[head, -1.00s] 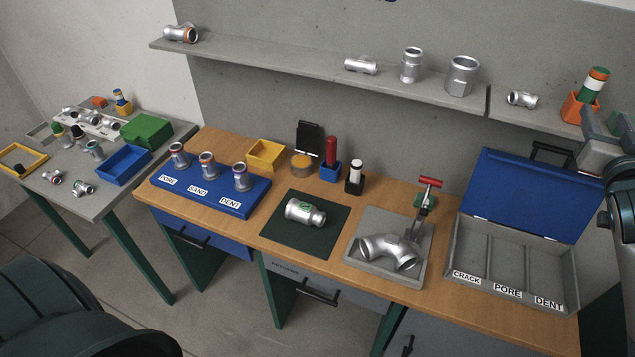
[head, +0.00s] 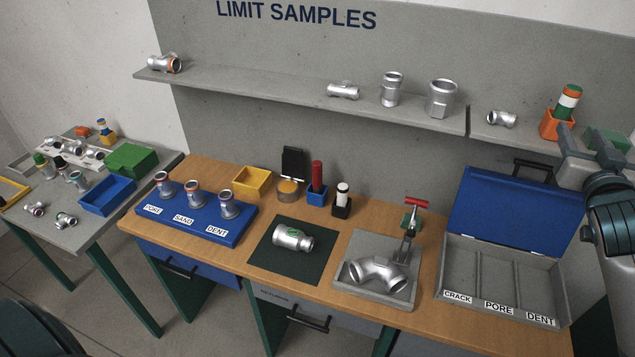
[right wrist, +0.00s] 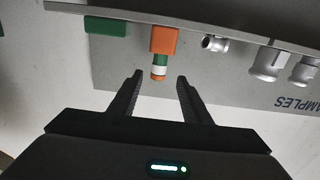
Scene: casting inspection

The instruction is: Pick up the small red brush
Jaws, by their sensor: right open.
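A slim red upright piece (head: 317,175) stands in a small blue holder (head: 317,196) at the back of the wooden bench. On the right of the wall shelf, a banded orange-red, white and green piece (head: 570,92) stands in an orange holder (head: 556,125). I cannot tell for certain which one is the brush. My right gripper (head: 594,148) is open and empty, just in front of and below the shelf holder. In the right wrist view, the banded piece (right wrist: 159,68) shows between and beyond the fingertips (right wrist: 160,80). My left gripper is out of view.
The wall shelf (head: 280,92) carries several metal fittings, and a green block (right wrist: 105,26) near the orange holder. Below my right gripper is an open blue-lidded case (head: 510,215). A clamp fixture (head: 410,225) and a dark mat (head: 262,262) lie on the bench.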

